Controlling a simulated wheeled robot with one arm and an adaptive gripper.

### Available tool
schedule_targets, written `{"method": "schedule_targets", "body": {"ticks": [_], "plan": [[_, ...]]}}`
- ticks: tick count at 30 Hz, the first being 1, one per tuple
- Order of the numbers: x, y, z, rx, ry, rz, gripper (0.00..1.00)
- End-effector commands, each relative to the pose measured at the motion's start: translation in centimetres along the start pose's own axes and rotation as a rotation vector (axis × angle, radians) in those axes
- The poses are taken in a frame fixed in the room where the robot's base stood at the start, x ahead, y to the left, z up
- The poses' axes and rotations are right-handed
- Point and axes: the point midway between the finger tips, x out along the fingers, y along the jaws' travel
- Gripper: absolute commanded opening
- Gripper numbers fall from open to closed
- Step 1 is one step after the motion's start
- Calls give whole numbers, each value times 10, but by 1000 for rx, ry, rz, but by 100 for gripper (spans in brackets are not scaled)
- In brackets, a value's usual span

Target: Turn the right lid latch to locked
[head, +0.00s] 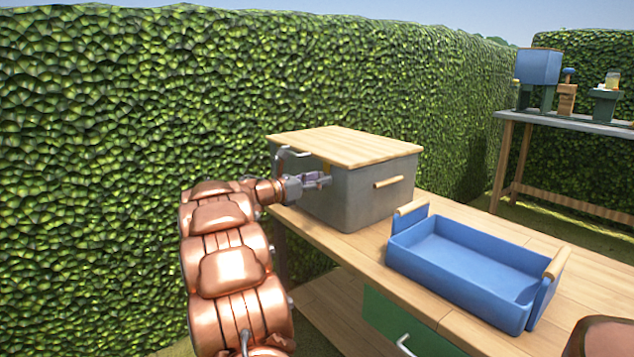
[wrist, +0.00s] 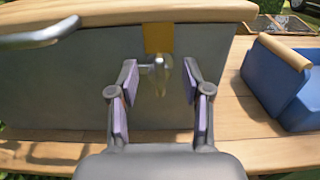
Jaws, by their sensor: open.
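The grey bin (head: 366,205) stands on the wooden bench under a pale wooden lid (head: 345,146). In the wrist view, a metal latch (wrist: 160,72) sticks out below a yellow plate (wrist: 158,38) at the lid's edge, on the bin's grey wall (wrist: 70,85). My gripper (head: 326,180) is at this wall. In the wrist view my gripper (wrist: 160,78) is open, with one fingertip on each side of the latch. A gap shows on the right side; contact on the left is unclear. In the head view the latch is mostly hidden by my gripper.
A bent metal bar handle (head: 283,157) juts from the bin left of my gripper; it also shows at the wrist view's upper left (wrist: 40,36). A blue tray (head: 470,262) with wooden grips sits on the bench to the right. A hedge (head: 120,130) stands behind.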

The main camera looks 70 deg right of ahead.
Motion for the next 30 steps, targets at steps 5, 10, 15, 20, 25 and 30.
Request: {"method": "schedule_targets", "body": {"ticks": [5, 10, 15, 20, 25, 30], "plan": [[0, 0, 0, 0, 0, 0, 45], [0, 0, 1, 1, -1, 0, 27], [0, 0, 1, 1, -1, 0, 9], [0, 0, 1, 1, -1, -1, 0], [0, 0, 1, 7, -1, -1, 0], [-1, 0, 2, 49, -2, 0, 0]]}}
